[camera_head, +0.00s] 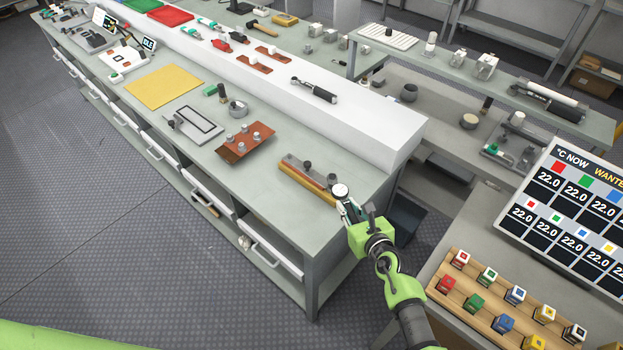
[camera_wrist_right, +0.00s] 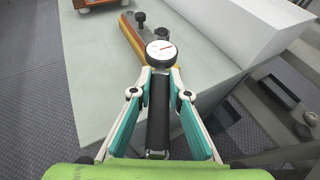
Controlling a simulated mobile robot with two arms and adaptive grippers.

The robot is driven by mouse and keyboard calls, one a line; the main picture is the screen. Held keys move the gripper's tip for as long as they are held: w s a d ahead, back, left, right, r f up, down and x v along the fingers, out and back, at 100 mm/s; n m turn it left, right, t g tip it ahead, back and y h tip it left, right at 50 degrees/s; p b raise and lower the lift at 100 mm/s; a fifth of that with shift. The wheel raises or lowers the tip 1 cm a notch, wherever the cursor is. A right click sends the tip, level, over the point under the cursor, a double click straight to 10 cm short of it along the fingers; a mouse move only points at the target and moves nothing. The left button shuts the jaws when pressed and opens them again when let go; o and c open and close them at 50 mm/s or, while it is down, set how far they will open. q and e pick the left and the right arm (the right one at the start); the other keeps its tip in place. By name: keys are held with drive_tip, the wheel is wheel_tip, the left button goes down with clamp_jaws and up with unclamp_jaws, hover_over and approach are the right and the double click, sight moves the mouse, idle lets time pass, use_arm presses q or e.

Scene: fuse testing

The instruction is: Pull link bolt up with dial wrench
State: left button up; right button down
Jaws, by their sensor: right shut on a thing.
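My right gripper (camera_head: 346,208) is shut on the black handle of the dial wrench (camera_wrist_right: 158,110). The wrench's round white dial faces up, and it also shows in the head view (camera_head: 340,191). The dial is at the near end of the link fixture (camera_head: 300,184), a narrow orange-red and yellow block near the bench's end. One dark bolt (camera_head: 307,167) stands upright on it and also shows in the wrist view (camera_wrist_right: 140,19). A second bolt (camera_head: 332,179) stands beside the dial; whether the wrench touches it I cannot tell. My left gripper is out of view.
A copper-coloured plate with several posts (camera_head: 232,153) lies farther along the bench (camera_head: 270,215). A long white raised block (camera_head: 385,140) runs behind, bearing a black-handled tool (camera_head: 314,90). A wooden rack of coloured cubes (camera_head: 480,318) and a temperature display (camera_head: 577,215) stand at right.

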sight(349, 206)
drive_tip(key=shift+r, duration=2.55)
drive_tip(key=shift+d, duration=0.1)
